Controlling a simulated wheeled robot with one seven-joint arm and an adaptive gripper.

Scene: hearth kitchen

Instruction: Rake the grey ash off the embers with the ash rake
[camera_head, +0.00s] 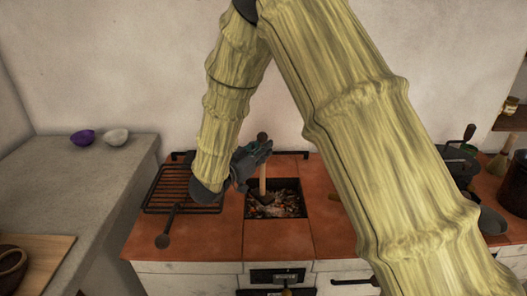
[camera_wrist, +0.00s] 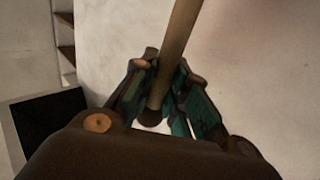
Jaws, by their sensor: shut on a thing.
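My gripper (camera_head: 254,158) is above the fire pit, at the back left of its opening, shut on the wooden handle of the ash rake (camera_head: 263,181). The handle stands nearly upright, with a dark knob at its top, and reaches down into the pit; the dark rake head is hard to make out against the embers. In the wrist view my gripper (camera_wrist: 168,100) closes around the ash rake's handle (camera_wrist: 178,40), which runs up out of the picture. The embers (camera_head: 287,205) show as orange-brown and grey lumps in the square pit; I cannot tell ash from embers clearly.
A black grill rack (camera_head: 180,188) lies left of the pit on the red-tiled hearth top (camera_head: 280,238). Dark pans (camera_head: 458,160) stand at the right. The tiles in front of the pit are clear.

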